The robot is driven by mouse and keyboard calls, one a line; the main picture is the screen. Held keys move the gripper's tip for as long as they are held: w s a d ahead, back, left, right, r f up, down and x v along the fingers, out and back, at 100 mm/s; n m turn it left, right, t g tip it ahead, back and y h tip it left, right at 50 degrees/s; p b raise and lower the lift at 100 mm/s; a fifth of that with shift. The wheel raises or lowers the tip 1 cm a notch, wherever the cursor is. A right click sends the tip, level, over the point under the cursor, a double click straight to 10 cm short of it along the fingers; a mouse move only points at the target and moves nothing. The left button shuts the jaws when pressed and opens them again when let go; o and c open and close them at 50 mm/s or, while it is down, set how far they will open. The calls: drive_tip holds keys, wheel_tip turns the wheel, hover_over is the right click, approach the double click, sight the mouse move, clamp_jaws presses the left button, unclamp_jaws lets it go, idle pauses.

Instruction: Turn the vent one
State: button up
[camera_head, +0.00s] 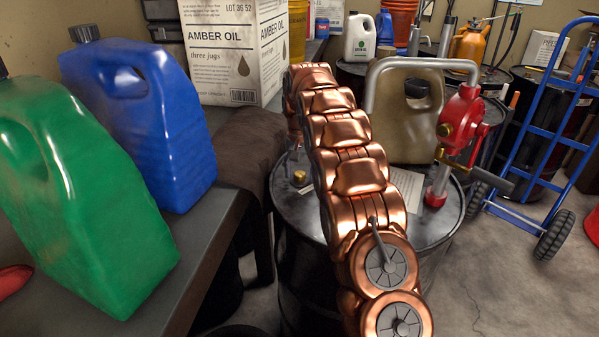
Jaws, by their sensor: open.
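A black oil drum (300,214) stands in the middle, partly hidden by my copper arm. A small brass fitting (300,177) sits on its lid, just left of my arm; it looks like a vent, but it is too small to tell its turned position. A red rotary pump (462,130) with a brass fitting and a dark crank handle stands on the right side of the lid. My arm crosses over the drum lid and hides its middle. My gripper is not visible, so I cannot tell where it is relative to the vent.
A green jug (75,190) and a blue jug (140,120) stand on the grey bench (205,245) at left. An Amber Oil box (235,50) is behind. A tan jug (410,115) is behind the pipe.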

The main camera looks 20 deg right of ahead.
sight(299, 175)
drive_tip(key=shift+r, duration=3.6)
drive_tip(key=shift+s+a+r, duration=0.2)
drive_tip(key=shift+s+r, duration=0.1)
drive_tip(key=s+a+r+n+p, duration=0.1)
drive_tip(key=s+a+r, duration=0.2)
drive_tip(key=s, duration=0.3)
drive_tip(key=s+a+r+n, duration=0.1)
drive_tip(key=s+a+r, duration=0.15)
drive_tip(key=s, duration=0.25)
drive_tip(key=s+a+f+n+p, duration=0.1)
drive_tip(key=s+a+f, duration=0.1)
drive_tip(key=s, duration=1)
drive_tip(key=s+a+f+n+g+p, duration=0.1)
drive_tip(key=s+a+f, duration=0.1)
drive_tip(key=s, duration=1.1)
drive_tip(key=s+a+f+n+p, duration=0.1)
drive_tip(key=s+a, duration=0.3)
drive_tip(key=s, duration=0.9)
drive_tip(key=shift+f+n+g, duration=0.4)
drive_tip(key=shift+f+n, duration=0.05)
drive_tip(key=shift+n, duration=0.05)
